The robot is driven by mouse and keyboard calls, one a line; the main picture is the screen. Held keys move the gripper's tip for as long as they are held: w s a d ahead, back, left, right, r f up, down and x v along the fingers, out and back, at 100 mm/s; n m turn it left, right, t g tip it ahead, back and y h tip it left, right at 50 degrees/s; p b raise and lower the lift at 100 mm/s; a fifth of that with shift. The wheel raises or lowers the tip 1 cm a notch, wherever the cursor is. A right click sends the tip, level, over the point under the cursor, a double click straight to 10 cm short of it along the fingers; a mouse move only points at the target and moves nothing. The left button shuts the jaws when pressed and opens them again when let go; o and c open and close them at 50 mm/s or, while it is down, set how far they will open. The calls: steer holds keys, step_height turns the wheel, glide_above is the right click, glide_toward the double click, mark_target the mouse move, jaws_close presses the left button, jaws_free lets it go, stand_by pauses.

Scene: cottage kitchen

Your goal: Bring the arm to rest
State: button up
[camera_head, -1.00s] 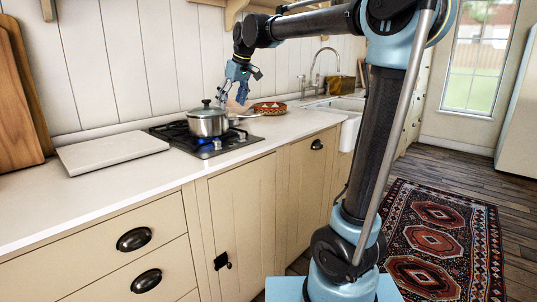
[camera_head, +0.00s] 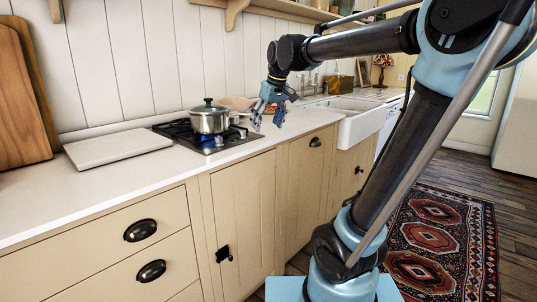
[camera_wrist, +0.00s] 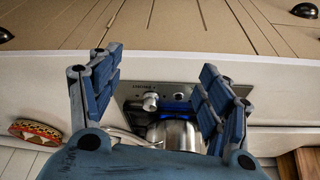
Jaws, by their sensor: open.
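My gripper (camera_head: 269,119) is open and empty, with its fingers pointing down near the counter's front edge, to the right of the stove. In the wrist view my gripper (camera_wrist: 160,95) shows its two blue fingers spread apart with nothing held between them. My arm reaches out from the column at the right and bends down at the wrist. A steel pot (camera_head: 210,120) with a lid stands on the gas hob (camera_head: 190,134). The pot also shows in the wrist view (camera_wrist: 178,134), partly hidden behind my gripper.
A pale board (camera_head: 118,147) lies on the white counter (camera_head: 60,200) left of the hob. A patterned red bowl (camera_wrist: 35,132) shows at the left in the wrist view. A white sink (camera_head: 358,122) is at the right. A red rug (camera_head: 437,235) covers the floor.

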steer(key=s+d+f+m+h, duration=0.1)
steer(key=s+d+f+m, duration=0.2)
steer(key=s+d+f, duration=0.6)
steer(key=s+d+f+m+h, duration=0.1)
steer(key=s+d+f+m, duration=0.2)
steer(key=s+d+f, duration=0.7)
steer(key=s+f, duration=0.4)
steer(key=f, duration=0.2)
steer(key=shift+s+d+f+m+g, duration=0.2)
steer(key=shift+f+m+g, duration=0.1)
steer(key=shift+m+g, duration=0.1)
